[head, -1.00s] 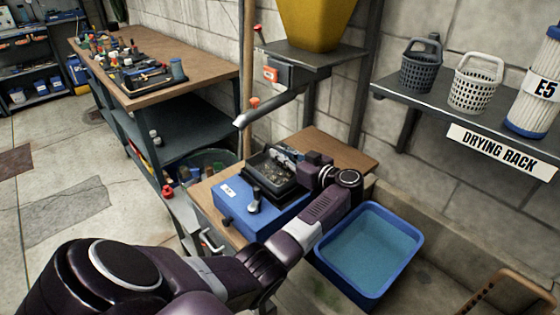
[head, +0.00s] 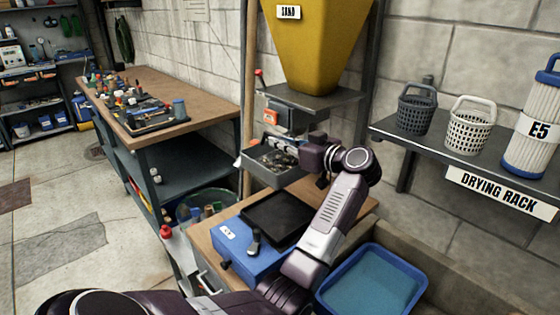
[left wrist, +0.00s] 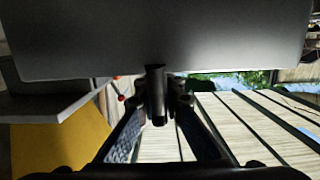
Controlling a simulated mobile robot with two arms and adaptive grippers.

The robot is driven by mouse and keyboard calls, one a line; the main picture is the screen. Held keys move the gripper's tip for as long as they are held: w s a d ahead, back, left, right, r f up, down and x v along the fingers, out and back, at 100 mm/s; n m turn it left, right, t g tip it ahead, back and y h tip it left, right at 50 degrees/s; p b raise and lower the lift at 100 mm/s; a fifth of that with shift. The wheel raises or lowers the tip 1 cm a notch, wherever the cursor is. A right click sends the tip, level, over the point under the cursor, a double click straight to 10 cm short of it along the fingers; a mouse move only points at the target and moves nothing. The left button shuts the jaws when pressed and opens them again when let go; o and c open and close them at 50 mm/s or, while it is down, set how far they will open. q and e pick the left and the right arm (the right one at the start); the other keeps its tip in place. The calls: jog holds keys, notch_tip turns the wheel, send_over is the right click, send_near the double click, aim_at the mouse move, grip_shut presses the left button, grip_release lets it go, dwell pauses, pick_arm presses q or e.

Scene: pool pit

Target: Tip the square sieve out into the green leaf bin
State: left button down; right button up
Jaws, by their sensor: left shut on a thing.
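The square sieve (head: 266,175) is a grey box with leaf-like debris in it. It hangs above the blue shaker box and looks roughly level. My left gripper (head: 305,160) is shut on its right side. In the left wrist view the sieve's plain grey wall (left wrist: 160,45) fills the top, with the gripper (left wrist: 156,95) closed on a dark handle below it. A round green-rimmed bin (head: 183,212), probably the leaf bin, stands on the floor left of the wooden bench, holding mixed items; its front is partly hidden. My right gripper is out of view.
A blue box (head: 245,255) with an empty black tray (head: 275,221) sits on the bench. A yellow sand hopper (head: 318,45) and its shelf (head: 312,97) hang close above the sieve. A blue water tub (head: 370,285) stands right. A wooden pole (head: 247,110) rises behind.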

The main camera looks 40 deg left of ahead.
pick_arm(q)
jog(key=shift+r, duration=1)
jog(key=shift+d, duration=0.25)
jog(key=s+d+f+m+t+h, duration=0.2)
jog(key=s+d, duration=0.4)
jog(key=d, duration=0.4)
jog(key=s+d+f+m+t+h, duration=0.3)
jog(key=s+d+f+m+t, duration=0.2)
jog(key=d, duration=0.6)
jog(key=s+d+f+m+t+h, duration=0.3)
jog(key=s+d+f+m+t, duration=0.1)
jog(key=d, duration=0.7)
jog(key=s+f+t, duration=0.1)
jog(key=s+f, duration=0.1)
jog(key=s, duration=0.1)
jog(key=shift+s+d+f+t, duration=0.2)
jog(key=shift+s+f+t, duration=0.05)
jog(key=shift+t, duration=0.15)
